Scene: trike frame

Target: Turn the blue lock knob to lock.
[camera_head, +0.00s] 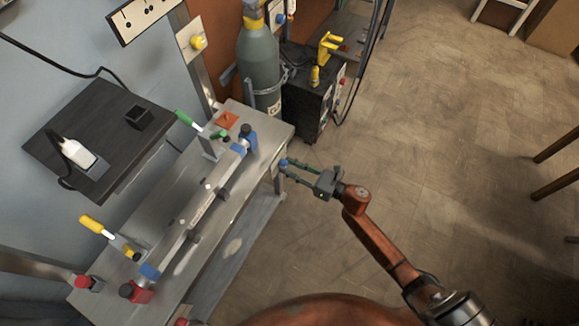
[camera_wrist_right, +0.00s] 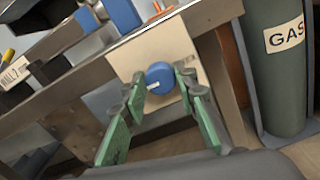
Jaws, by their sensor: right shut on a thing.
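The blue lock knob (camera_head: 284,163) is on the right end of the metal workbench. In the right wrist view the knob (camera_wrist_right: 160,77) is round, with a short white mark on its face, in front of a pale plate (camera_wrist_right: 150,48). My right gripper (camera_head: 287,168) reaches it from the right. In the right wrist view its green fingers (camera_wrist_right: 161,88) stand on both sides of the knob and are shut on it. My left gripper is not in view.
The workbench (camera_head: 180,262) carries a long metal tube (camera_head: 203,213) with blue ends and clamps with green (camera_head: 188,119) and yellow (camera_head: 92,224) handles. A grey gas cylinder (camera_head: 258,65) and a black machine (camera_head: 305,100) stand behind.

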